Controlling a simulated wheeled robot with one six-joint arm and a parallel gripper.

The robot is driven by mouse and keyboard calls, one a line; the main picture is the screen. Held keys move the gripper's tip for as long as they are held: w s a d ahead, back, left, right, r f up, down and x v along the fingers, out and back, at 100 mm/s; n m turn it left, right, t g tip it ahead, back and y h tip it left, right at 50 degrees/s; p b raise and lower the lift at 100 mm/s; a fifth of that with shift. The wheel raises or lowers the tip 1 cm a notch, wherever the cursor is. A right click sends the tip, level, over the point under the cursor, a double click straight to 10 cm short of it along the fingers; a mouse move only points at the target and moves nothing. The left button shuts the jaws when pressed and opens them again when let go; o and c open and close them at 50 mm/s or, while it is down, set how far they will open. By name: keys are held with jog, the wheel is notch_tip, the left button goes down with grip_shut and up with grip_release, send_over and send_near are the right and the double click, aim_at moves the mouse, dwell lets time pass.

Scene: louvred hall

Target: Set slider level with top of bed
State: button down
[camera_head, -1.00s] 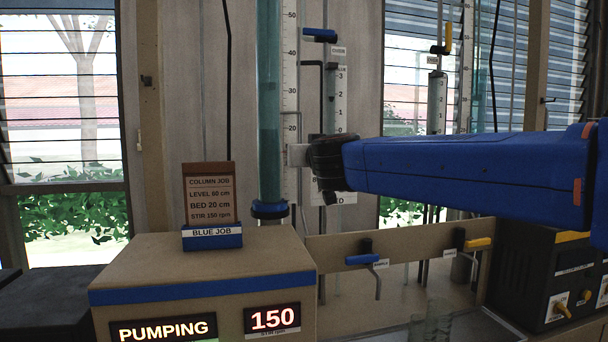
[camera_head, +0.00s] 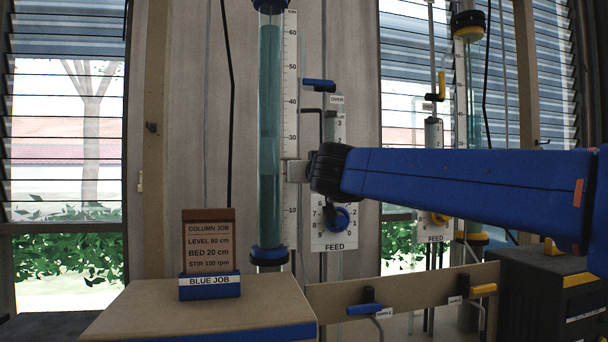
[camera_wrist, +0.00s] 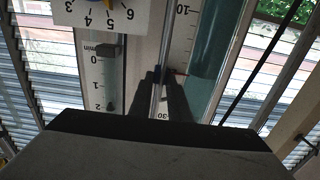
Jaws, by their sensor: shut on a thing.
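The tall glass column (camera_head: 270,120) holds teal liquid. The white scale (camera_head: 291,60) stands along its right side. My gripper (camera_head: 300,171) reaches in from the right and covers the scale near 20, between the 30 and 10 marks. The fingers hide part of the slider.
The card (camera_head: 208,244) reads level 60 cm, bed 20 cm, stir 150 rpm. A blue FEED knob (camera_head: 341,219) sits on a white dial below my gripper. A blue valve lever (camera_head: 319,84) is above it. A second column (camera_head: 472,90) stands right.

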jog(key=c, duration=1.6)
grip_release()
jog(key=shift+c, duration=0.2)
jog(key=v, duration=1.7)
jog(key=shift+s, duration=0.2)
jog(key=shift+r, duration=0.1)
